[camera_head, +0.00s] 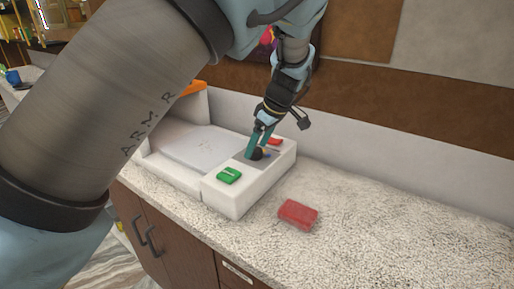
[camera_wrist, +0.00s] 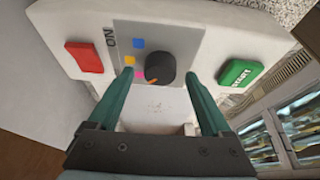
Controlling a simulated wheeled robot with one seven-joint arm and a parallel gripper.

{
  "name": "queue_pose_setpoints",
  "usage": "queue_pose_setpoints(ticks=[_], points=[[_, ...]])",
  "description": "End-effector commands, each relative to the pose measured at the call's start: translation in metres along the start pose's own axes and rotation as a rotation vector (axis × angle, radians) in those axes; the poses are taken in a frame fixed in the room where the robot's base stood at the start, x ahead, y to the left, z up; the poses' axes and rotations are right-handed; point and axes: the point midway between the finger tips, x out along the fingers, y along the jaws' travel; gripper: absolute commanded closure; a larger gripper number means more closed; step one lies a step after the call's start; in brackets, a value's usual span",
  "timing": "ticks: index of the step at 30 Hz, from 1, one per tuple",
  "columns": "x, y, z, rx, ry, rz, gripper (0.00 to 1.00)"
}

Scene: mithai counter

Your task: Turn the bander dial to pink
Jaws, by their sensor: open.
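The bander (camera_head: 240,200) is a white machine on the counter, with a grey panel (camera_wrist: 185,40) on it. Its black dial (camera_wrist: 160,66) stands on this panel and also shows in the head view (camera_head: 257,154). An orange pointer mark on the dial faces lower left in the wrist view. Blue (camera_wrist: 138,43), yellow-orange (camera_wrist: 129,60) and pink (camera_wrist: 141,75) marks lie left of the dial; the pointer seems nearest the pink one. My gripper (camera_wrist: 160,80) is open, its teal fingers on either side of the dial with visible gaps. Fingertip depth is unclear.
A red switch (camera_wrist: 84,56) beside the word ON and a green button (camera_wrist: 240,72) flank the panel. A red block (camera_head: 298,214) lies on the speckled counter (camera_head: 400,240) in front of the machine. A wall stands behind; the counter's right side is clear.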

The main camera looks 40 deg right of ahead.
Motion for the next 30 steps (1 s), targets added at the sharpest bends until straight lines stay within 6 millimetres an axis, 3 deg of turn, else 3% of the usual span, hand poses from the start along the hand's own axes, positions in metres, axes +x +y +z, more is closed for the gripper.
queue_pose_setpoints(ticks=[9,15,30], points=[[-0.059,0.001,0.002,0.000,-0.001,0.006,0.17],[-0.088,0.001,0.001,0.000,-0.001,0.005,0.17],[-0.098,0.000,0.000,0.000,0.000,0.001,0.17]])
